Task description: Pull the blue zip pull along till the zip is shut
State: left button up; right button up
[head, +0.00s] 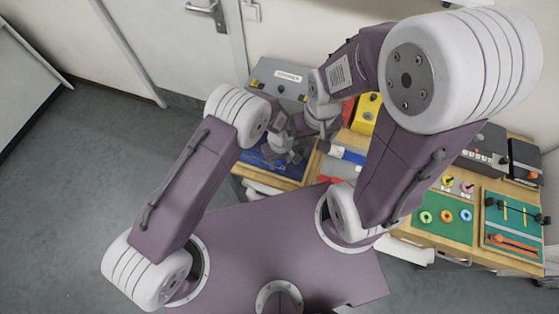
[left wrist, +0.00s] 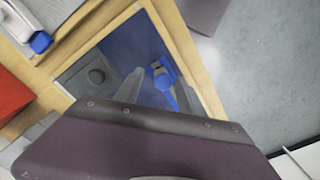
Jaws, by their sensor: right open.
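The blue zip pull (left wrist: 161,74) shows in the left wrist view, on a darker blue panel (left wrist: 130,45) set in a wooden frame. My left gripper (left wrist: 157,84) has its two grey fingers apart, one on each side of the pull in this view. I cannot tell whether the fingers touch it. In the head view my left gripper (head: 290,154) is low over the blue panel (head: 262,160), and it hides the pull there. My right gripper (head: 322,118) is open, just above and to the right of the left one in the picture. The zip's teeth cannot be made out.
A yellow box (head: 366,113) and a grey labelled case (head: 280,78) stand behind. Coloured rings (head: 446,216) lie on a green board to the right. My right arm crosses over the bench.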

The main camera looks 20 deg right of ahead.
aim_at(280, 164)
pick_arm(q)
jog(key=shift+a, duration=0.1)
jog(key=shift+r, duration=0.3)
notch_tip(280, 164, up, 8)
jog(key=p, duration=0.6)
jog(key=shift+r, duration=0.2)
